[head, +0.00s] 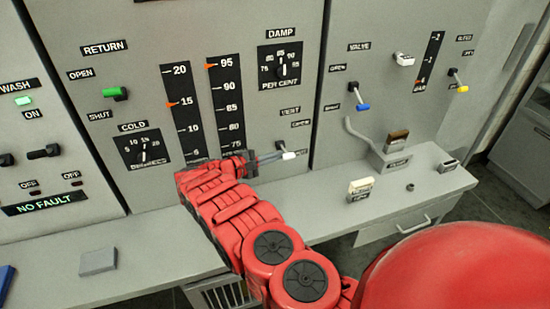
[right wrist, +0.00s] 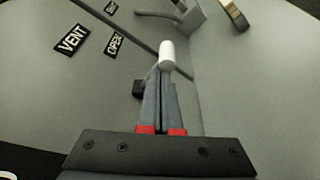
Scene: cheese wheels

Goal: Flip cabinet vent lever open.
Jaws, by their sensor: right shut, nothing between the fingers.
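The vent lever has a white tip (head: 289,155) on the grey cabinet panel, just below the VENT and OPEN labels. It sits low, beside the lower label, which it partly hides. In the right wrist view the white tip (right wrist: 167,55) stands just beyond my fingertips, with its dark base (right wrist: 140,88) to the left of the fingers. My right gripper (head: 279,157) reaches in from the left with its fingers together and empty, right by the lever. In the right wrist view its fingers (right wrist: 160,82) overlap the lever's stem; I cannot tell whether they touch. My left gripper is not in view.
A grey ledge (head: 165,240) runs below the panel, with a grey block (head: 98,261) at left and a cream block (head: 361,187) at right. A blue-tipped valve lever (head: 362,107) and a bent pipe (head: 362,135) stand right of the vent. My red arm covers the middle.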

